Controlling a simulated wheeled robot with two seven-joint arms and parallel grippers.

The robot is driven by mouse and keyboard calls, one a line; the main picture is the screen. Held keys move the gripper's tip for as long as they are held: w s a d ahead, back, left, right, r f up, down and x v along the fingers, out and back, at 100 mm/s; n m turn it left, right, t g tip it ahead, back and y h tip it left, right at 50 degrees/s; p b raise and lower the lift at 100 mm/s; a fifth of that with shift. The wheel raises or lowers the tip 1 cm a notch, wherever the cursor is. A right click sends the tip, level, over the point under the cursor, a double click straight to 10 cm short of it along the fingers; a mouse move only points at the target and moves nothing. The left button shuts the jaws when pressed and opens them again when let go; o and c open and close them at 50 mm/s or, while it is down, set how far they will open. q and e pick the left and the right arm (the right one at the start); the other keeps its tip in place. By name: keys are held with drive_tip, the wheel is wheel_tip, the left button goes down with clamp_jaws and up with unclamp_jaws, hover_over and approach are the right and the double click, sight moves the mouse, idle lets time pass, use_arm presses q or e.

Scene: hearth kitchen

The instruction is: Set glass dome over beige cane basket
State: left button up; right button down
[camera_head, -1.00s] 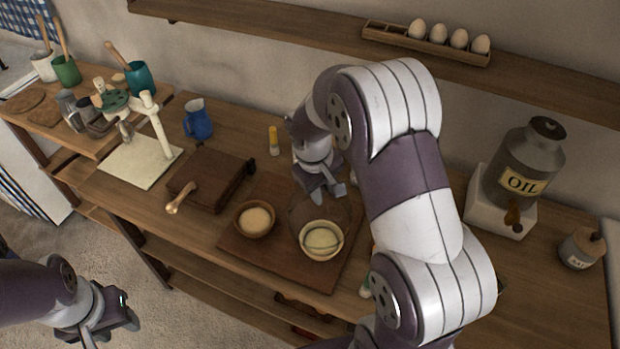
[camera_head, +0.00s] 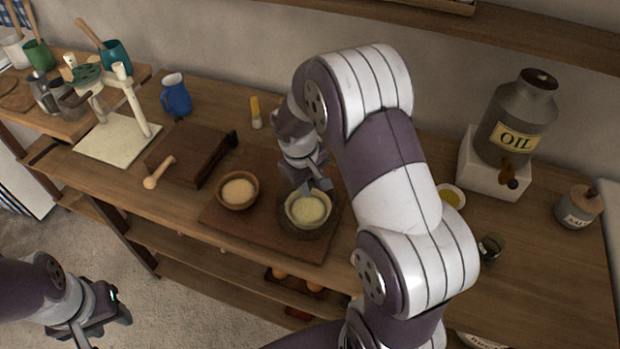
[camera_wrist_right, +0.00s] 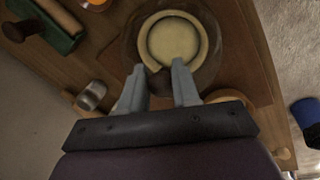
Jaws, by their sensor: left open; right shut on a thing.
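The beige cane basket (camera_head: 308,209), with pale dough inside, sits on the dark wooden board (camera_head: 262,241). It also shows in the right wrist view (camera_wrist_right: 173,42). The clear glass dome (camera_head: 286,222) is faint; its darker round outline surrounds the basket in both views, as the right wrist view (camera_wrist_right: 131,48) shows. I cannot tell whether its rim touches the board. My right gripper (camera_head: 312,184) is shut on the dome, directly above the basket; its fingers show in the right wrist view (camera_wrist_right: 160,72). My left gripper (camera_head: 112,312) is open and empty, low left, away from the table.
A brown bowl (camera_head: 238,190) stands just left of the basket.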

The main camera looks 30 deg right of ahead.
drive_tip(key=shift+s, duration=0.1)
drive_tip(key=shift+f, duration=0.1)
idle(0.4)
drive_tip(key=shift+f, duration=0.2)
drive_tip(key=c, duration=0.8)
unclamp_jaws()
drive_tip(key=shift+o, duration=0.2)
wheel_tip(320, 180, up, 12)
drive_tip(key=a, duration=0.2)
drive_tip(key=shift+s+a+r, duration=0.15)
drive_tip(key=shift+s+r, duration=0.05)
drive_tip(key=shift+r, duration=0.05)
